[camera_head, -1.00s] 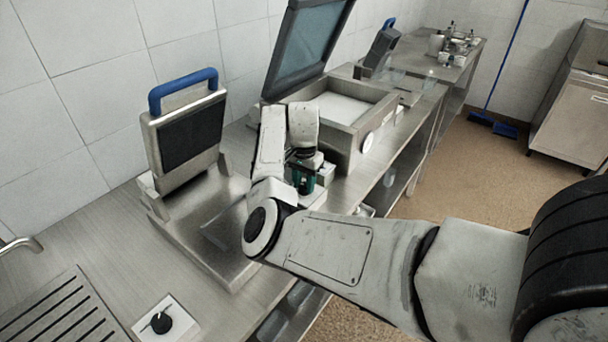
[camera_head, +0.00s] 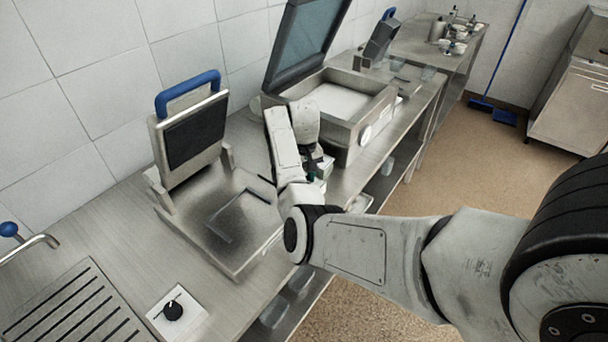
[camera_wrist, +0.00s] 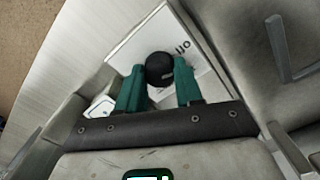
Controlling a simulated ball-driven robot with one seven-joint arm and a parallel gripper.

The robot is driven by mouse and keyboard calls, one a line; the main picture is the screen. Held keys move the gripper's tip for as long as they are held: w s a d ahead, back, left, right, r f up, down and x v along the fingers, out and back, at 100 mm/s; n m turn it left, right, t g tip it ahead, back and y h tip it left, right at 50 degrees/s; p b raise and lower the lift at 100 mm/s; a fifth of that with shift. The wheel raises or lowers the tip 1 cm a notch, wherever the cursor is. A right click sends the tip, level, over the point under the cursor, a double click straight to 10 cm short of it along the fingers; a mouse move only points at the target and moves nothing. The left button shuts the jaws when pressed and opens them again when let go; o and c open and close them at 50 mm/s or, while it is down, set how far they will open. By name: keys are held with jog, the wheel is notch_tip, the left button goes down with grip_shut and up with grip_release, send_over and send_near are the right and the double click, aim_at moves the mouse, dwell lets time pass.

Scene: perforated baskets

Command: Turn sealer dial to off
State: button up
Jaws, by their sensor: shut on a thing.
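A black round dial knob (camera_wrist: 159,66) sits on a white plate (camera_wrist: 132,48) with dark lettering in the wrist view. My gripper (camera_wrist: 160,78) has its two teal fingers on either side of the knob and is shut on it. The dial's pointer setting cannot be read. In the head view my gripper (camera_head: 314,170) is low over the counter, in front of the open-lidded sealer (camera_head: 375,108), and my arm mostly hides the knob there. The sealer has a round white face on its front side.
A press with a blue handle (camera_head: 188,92) stands open left of my arm. Another black knob on a white plate (camera_head: 190,322) lies at the front left, beside a slotted drain (camera_head: 60,310). A tiled wall runs behind; open floor lies right.

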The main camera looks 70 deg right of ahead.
jog(key=n, duration=0.3)
jog(key=shift+r, duration=0.1)
jog(key=shift+w+n, duration=0.1)
jog(key=shift+n, duration=0.3)
jog(key=o, duration=1)
jog(key=shift+o, duration=0.2)
notch_tip(320, 180, up, 11)
dwell(0.6)
